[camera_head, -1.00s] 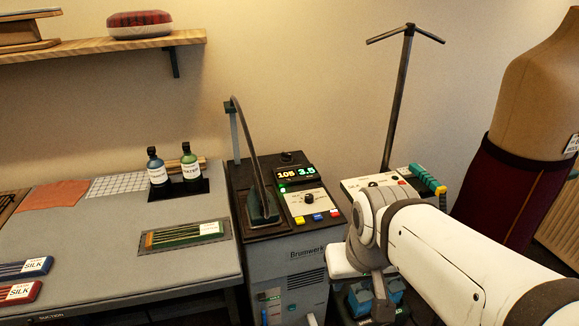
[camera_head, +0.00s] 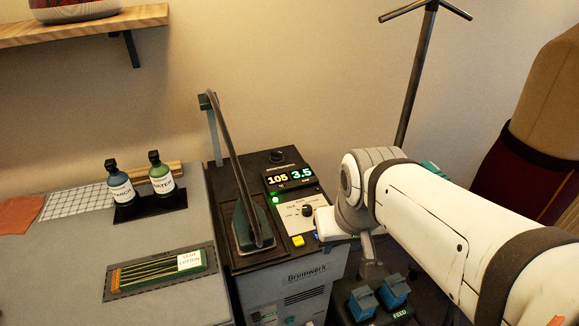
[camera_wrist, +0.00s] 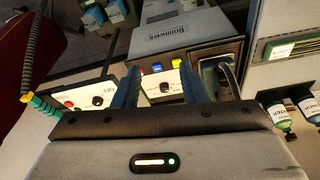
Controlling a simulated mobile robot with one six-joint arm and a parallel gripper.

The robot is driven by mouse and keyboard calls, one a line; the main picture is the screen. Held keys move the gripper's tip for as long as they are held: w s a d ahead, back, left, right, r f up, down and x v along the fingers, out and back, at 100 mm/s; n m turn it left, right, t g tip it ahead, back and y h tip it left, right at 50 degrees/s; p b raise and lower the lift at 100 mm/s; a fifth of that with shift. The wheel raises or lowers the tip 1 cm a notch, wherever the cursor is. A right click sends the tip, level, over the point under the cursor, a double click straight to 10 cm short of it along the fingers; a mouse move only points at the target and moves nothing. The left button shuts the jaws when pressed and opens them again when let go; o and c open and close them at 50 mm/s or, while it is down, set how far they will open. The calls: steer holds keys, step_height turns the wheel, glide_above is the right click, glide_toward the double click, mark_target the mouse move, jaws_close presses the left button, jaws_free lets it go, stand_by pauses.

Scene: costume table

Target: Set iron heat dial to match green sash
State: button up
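The iron's control panel (camera_head: 300,208) is on the Brumwerk cabinet, with a dark round dial (camera_head: 307,211) at its middle. The display (camera_head: 289,179) above reads 105 and 3.5, with a green light below. My fingers are hidden in the head view.
A second white unit with a dial (camera_wrist: 97,101) stands beside the cabinet. Two bottles (camera_head: 160,176) stand on a dark tray on the table. A metal stand (camera_head: 413,80) and a dress form (camera_head: 535,130) are at the right. Blue pedals (camera_head: 378,291) are low in front.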

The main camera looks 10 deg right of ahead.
steer(key=shift+o, duration=0.8)
steer(key=shift+w, duration=0.2)
steer(key=shift+o, duration=0.3)
steer(key=w+n, duration=0.2)
steer(key=w, duration=0.6)
steer(key=shift+d+g, duration=0.3)
steer(key=shift+g, duration=0.1)
steer(key=n+g+b, duration=0.1)
steer(key=n+g, duration=0.1)
steer(key=n, duration=0.5)
glide_above(307, 207)
step_height(307, 207, down, 14)
steer(key=shift+s+r, duration=0.15)
steer(key=shift+r, duration=0.05)
steer(key=shift+f+p, duration=0.35)
steer(key=shift+f, duration=3.65)
steer(key=shift+c, duration=0.4)
steer(key=c, duration=0.9)
